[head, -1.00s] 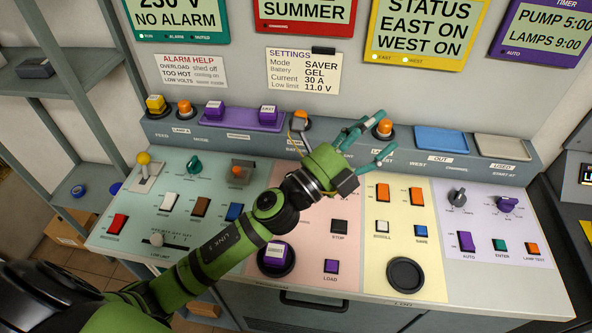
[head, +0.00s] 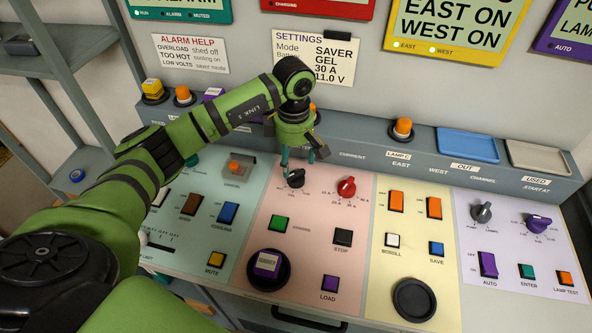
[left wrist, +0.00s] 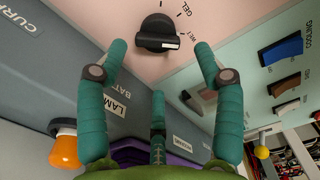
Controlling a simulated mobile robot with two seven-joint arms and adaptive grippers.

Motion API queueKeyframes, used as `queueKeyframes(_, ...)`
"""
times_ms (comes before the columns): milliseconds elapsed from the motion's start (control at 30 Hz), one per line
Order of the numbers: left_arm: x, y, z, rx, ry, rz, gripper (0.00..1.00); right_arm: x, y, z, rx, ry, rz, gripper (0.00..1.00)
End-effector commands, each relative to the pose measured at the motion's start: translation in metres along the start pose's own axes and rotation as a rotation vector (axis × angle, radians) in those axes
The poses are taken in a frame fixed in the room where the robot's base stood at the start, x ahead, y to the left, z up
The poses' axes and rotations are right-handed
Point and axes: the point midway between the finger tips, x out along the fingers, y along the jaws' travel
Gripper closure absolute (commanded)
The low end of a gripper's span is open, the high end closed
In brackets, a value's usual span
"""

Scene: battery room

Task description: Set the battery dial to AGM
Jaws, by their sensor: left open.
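The black battery dial (head: 296,178) sits on the pink panel section. In the left wrist view the dial (left wrist: 157,33) is a round knob with a raised grip and a white mark. The mark lies on the side toward a label beginning with W; a GEL label is close by. I cannot read AGM. My left gripper (head: 303,163) points down just above the dial. In the left wrist view its teal fingers (left wrist: 160,55) are spread and empty, with the dial beyond the gap between the two upper tips. I see no contact. My right gripper is not in view.
A red dial (head: 346,187) stands close to the right of the black one. A green button (head: 279,223) and a stop button (head: 342,237) lie nearer. A settings card (head: 318,58) reads GEL, 30 A.

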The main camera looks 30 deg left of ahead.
Motion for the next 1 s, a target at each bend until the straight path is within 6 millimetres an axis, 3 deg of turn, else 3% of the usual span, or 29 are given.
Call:
queueKeyframes(100,0.017,-0.002,0.002,0.001,-0.003,-0.008,0.32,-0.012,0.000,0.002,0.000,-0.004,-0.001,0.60)
queueKeyframes(400,0.053,-0.001,0.002,0.000,-0.005,-0.003,0.32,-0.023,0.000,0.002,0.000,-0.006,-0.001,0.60)
queueKeyframes(700,0.058,-0.001,0.002,0.001,-0.006,0.000,0.32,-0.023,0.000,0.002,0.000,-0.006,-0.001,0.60)
queueKeyframes(733,0.058,-0.001,0.002,0.001,-0.006,0.000,0.40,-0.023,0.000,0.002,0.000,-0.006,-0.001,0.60)
queueKeyframes(800,0.058,-0.001,0.002,0.001,-0.006,0.000,0.68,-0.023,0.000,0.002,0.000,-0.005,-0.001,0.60)
queueKeyframes(867,0.058,-0.001,0.002,0.001,-0.005,-0.001,0.88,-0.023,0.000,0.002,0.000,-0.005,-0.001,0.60)
queueKeyframes(1000,0.058,-0.001,0.001,-0.001,-0.003,-0.001,0.88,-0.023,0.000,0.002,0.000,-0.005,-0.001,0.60)
